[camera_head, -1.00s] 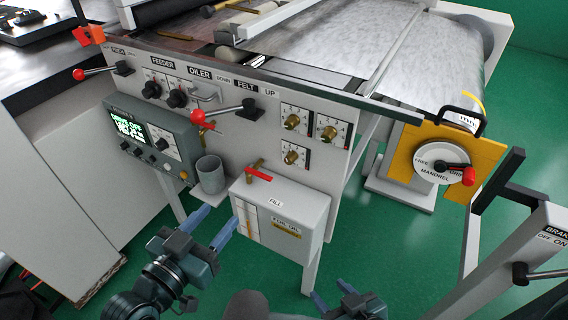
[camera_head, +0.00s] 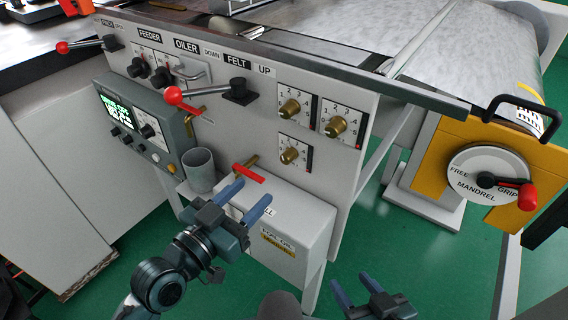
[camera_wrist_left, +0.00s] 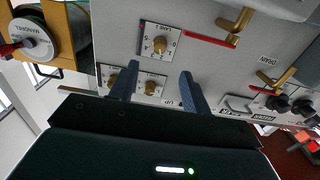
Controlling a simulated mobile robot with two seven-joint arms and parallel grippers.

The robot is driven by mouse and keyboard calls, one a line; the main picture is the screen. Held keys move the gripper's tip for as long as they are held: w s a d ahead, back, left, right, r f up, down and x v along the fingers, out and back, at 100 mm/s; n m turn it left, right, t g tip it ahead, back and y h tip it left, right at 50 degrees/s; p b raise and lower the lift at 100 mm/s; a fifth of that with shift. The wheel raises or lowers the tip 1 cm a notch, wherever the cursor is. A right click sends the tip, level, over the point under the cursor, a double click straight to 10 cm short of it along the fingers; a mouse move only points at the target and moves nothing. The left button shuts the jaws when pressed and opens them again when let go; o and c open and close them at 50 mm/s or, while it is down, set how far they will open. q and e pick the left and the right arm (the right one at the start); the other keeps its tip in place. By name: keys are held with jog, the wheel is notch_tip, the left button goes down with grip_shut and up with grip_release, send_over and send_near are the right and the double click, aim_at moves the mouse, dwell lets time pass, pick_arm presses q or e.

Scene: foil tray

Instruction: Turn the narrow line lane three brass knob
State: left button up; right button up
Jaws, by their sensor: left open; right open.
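Three brass knobs with numbered dials are on the grey panel: upper left (camera_head: 290,108), upper right (camera_head: 335,126) and lower (camera_head: 289,155). My left gripper (camera_head: 252,190) is open and empty, below the lower knob and in front of the foil-oil box. In the left wrist view, the lone knob (camera_wrist_left: 160,44) is ahead of the open fingers (camera_wrist_left: 157,76); the paired knobs (camera_wrist_left: 150,88) (camera_wrist_left: 112,80) show lower, near and between the fingers. None is touched. My right gripper (camera_head: 353,284) is open and empty at the bottom, away from the panel.
A red-handled brass valve (camera_head: 248,174) is just above my left gripper. A grey cup (camera_head: 200,171), the foil-oil box (camera_head: 290,225) and a red-knobbed lever (camera_head: 205,94) are nearby. The mandrel dial (camera_head: 490,178) is at right.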

aim_at(284, 161)
pick_arm(q)
jog(key=x, duration=1.1)
jog(key=shift+c, duration=0.5)
jog(key=c, duration=0.9)
